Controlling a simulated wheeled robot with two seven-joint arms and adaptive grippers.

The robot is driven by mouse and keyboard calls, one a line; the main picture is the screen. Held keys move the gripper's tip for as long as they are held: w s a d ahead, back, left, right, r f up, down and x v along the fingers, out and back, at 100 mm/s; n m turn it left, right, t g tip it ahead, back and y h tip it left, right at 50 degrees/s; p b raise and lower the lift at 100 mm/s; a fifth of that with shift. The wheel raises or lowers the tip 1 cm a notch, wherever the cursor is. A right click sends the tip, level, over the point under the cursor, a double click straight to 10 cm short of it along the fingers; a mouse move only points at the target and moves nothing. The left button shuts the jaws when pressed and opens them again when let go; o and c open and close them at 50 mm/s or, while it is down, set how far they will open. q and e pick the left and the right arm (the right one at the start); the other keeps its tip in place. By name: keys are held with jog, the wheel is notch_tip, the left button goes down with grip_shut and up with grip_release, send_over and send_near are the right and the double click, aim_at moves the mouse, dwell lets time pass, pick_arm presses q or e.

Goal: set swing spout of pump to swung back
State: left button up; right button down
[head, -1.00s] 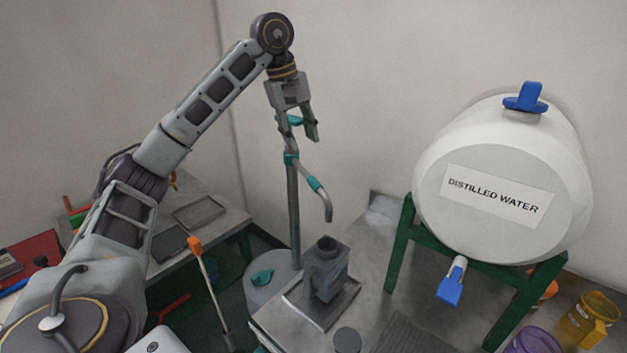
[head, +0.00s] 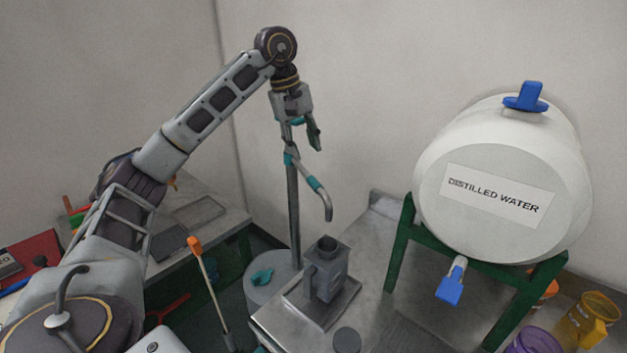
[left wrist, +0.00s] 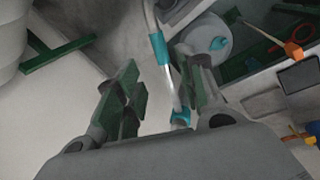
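The pump has a tall grey pipe (head: 293,215) rising from a round light drum (head: 268,292). Its swing spout (head: 318,190), with teal collars, juts to the right and bends down above a grey box-like can (head: 328,272). My left gripper (head: 301,135) is at the top of the pump, pointing down, its fingers apart. In the left wrist view the open left gripper (left wrist: 160,92) has the pump's metal tube (left wrist: 171,85) and teal fittings between or just beyond its fingers; I cannot tell whether they touch. My right gripper is not in view.
A white distilled water tank (head: 500,180) with a blue tap sits on a green stand (head: 400,250) at the right. A metal bench (head: 375,240) lies below the spout. An orange-topped rod (head: 208,285) leans left of the drum. Yellow and purple containers stand at bottom right.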

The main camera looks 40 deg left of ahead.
aim_at(314, 182)
pick_arm(q)
jog(key=x, duration=1.1)
jog(key=shift+f, duration=0.15)
grip_shut()
